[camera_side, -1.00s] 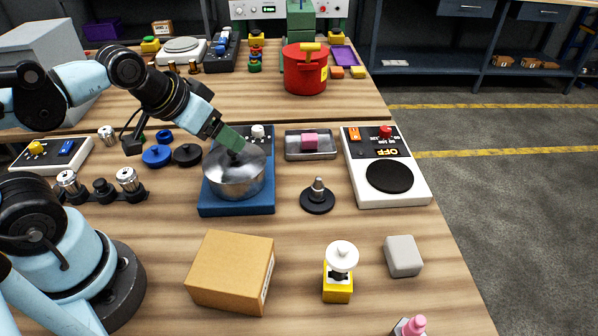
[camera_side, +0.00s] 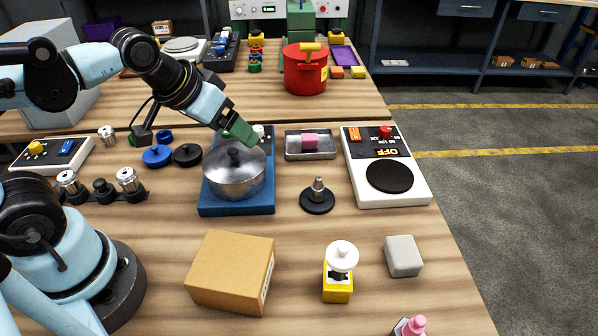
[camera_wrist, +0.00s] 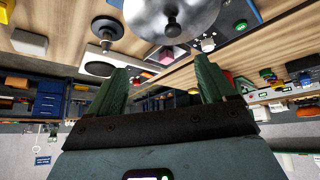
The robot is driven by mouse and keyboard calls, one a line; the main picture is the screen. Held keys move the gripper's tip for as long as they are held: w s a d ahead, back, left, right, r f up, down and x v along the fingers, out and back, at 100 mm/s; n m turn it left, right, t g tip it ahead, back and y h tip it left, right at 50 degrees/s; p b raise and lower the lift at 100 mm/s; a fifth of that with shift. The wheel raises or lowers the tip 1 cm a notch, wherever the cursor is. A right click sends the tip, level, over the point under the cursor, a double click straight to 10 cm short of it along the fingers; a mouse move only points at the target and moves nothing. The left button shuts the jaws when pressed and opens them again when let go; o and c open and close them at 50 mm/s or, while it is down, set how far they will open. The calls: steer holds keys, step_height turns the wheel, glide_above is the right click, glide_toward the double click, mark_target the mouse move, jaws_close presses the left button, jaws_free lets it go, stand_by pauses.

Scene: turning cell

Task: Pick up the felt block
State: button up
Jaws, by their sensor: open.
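A pink block (camera_side: 310,141) sits in a shallow metal tray (camera_side: 289,149) right of the lidded pot; I cannot tell by its look whether it is felt. It also shows in the wrist view (camera_wrist: 166,55), in line with the gap between my fingers. A plain grey block (camera_side: 403,256) lies on the bench at front right; its material is unclear too. My gripper (camera_side: 240,133), with green fingers, is above and behind the pot lid. In the wrist view my gripper (camera_wrist: 163,78) is open with nothing between the fingers.
The lidded pot (camera_side: 234,178) stands on a blue base below my gripper. A black stand (camera_side: 317,197) and a white hotplate (camera_side: 389,177) are to the right. A cardboard box (camera_side: 231,271) and a yellow-based white-topped item (camera_side: 340,272) are in front. A red pot (camera_side: 304,72) is behind.

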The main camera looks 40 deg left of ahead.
steer(key=w+d+r+n+g, duration=0.25)
steer(key=w+d, duration=0.35)
steer(key=d, duration=0.3)
steer(key=n+g, duration=0.4)
steer(key=n, duration=0.2)
glide_above(405, 250)
steer(key=f, duration=1.1)
steer(key=shift+s+d+f, duration=0.1)
steer(key=shift+s, duration=0.25)
steer(key=shift+w+f, duration=0.15)
steer(key=shift+f, duration=1.4)
steer(key=shift+w+f, duration=0.15)
steer(key=shift+f, duration=1.35)
steer(key=c, duration=1.1)
